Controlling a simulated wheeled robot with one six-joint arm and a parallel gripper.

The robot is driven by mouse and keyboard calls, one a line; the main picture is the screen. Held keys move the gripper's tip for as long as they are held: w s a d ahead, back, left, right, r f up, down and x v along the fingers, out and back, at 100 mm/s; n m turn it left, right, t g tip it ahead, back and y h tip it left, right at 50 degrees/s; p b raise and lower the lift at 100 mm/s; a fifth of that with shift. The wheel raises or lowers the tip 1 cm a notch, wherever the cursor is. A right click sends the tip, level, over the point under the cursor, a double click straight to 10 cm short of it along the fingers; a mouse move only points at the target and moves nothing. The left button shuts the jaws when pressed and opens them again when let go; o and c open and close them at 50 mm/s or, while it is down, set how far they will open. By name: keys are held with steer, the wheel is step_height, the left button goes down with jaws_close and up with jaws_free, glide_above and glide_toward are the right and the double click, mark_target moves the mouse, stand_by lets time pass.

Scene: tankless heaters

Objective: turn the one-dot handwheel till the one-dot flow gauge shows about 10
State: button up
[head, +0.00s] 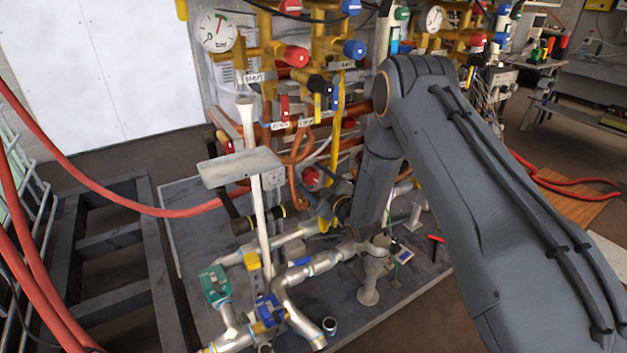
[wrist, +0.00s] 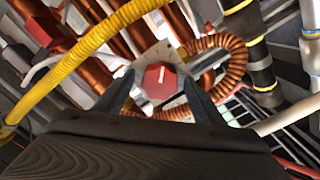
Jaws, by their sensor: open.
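In the wrist view a red knob-like handwheel (wrist: 160,76) with a white line on its face sits on a pale plate. My gripper (wrist: 160,98) is open, one dark finger at each side of the red handwheel, and I cannot tell whether they touch it. A red knob also shows low on the rig in the head view (head: 311,176); I cannot tell whether it is the same one. A round white gauge (head: 216,31) is at upper left and a second gauge (head: 434,19) farther right. Their readings and any dot marks are too small to read. My fingers are not clear in the head view.
Copper corrugated hose (wrist: 232,62) and a yellow hose (wrist: 95,42) run close to the fingers. A black pipe with yellow bands (wrist: 256,55) is at right. A white post (head: 250,150) with a grey plate (head: 238,167) stands before the rig. Silver pipes (head: 300,272) lie low in front.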

steer(key=c, duration=1.1)
steer(key=shift+o, duration=0.2)
steer(key=shift+m, duration=0.3)
steer(key=m, duration=0.5)
steer(key=shift+b, duration=0.4)
steer(key=m, duration=0.6)
